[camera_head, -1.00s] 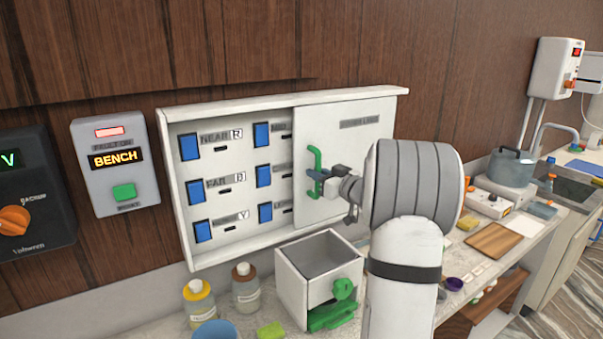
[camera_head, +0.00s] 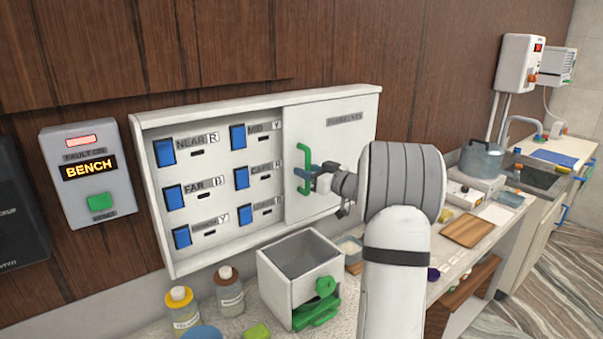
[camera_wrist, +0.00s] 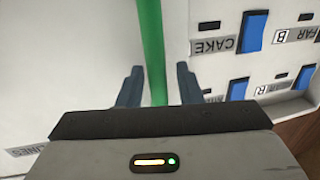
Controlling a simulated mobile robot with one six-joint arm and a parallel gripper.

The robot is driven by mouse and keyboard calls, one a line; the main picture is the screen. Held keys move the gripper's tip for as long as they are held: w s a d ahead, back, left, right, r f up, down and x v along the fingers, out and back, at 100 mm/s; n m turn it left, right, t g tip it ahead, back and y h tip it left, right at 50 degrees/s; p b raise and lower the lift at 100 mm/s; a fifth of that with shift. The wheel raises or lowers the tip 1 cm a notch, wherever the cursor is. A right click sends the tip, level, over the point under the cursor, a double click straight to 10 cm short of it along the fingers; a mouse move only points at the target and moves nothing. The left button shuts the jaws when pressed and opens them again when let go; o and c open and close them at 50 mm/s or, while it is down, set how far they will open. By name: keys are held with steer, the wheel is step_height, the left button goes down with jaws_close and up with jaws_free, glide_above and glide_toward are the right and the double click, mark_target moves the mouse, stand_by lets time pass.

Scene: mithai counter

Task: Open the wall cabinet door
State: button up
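The white wall cabinet (camera_head: 158,240) hangs on the wood-panelled wall. Its plain white sliding door (camera_head: 345,140) covers the right part, and the left part is uncovered, showing two columns of blue switches with labels. A green upright bar handle (camera_head: 304,168) stands at the door's left edge and also shows in the wrist view (camera_wrist: 151,40). My gripper (camera_head: 311,176) is at the handle. In the wrist view, its two blue-grey fingers (camera_wrist: 159,86) stand apart on either side of the green bar, with a gap visible on the right side. My arm hides the cabinet's lower right corner.
Below the cabinet, a white box (camera_head: 287,293) with green parts stands on the counter, beside two bottles (camera_head: 229,290). A grey box with a BENCH display (camera_head: 90,170) is on the wall at left. A pot (camera_head: 480,160) and a brown board (camera_head: 468,230) are at right.

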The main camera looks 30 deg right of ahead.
steer(key=b+v, duration=0.2)
steer(key=v, duration=0.6)
steer(key=shift+b, duration=0.35)
steer(key=shift+w, duration=0.1)
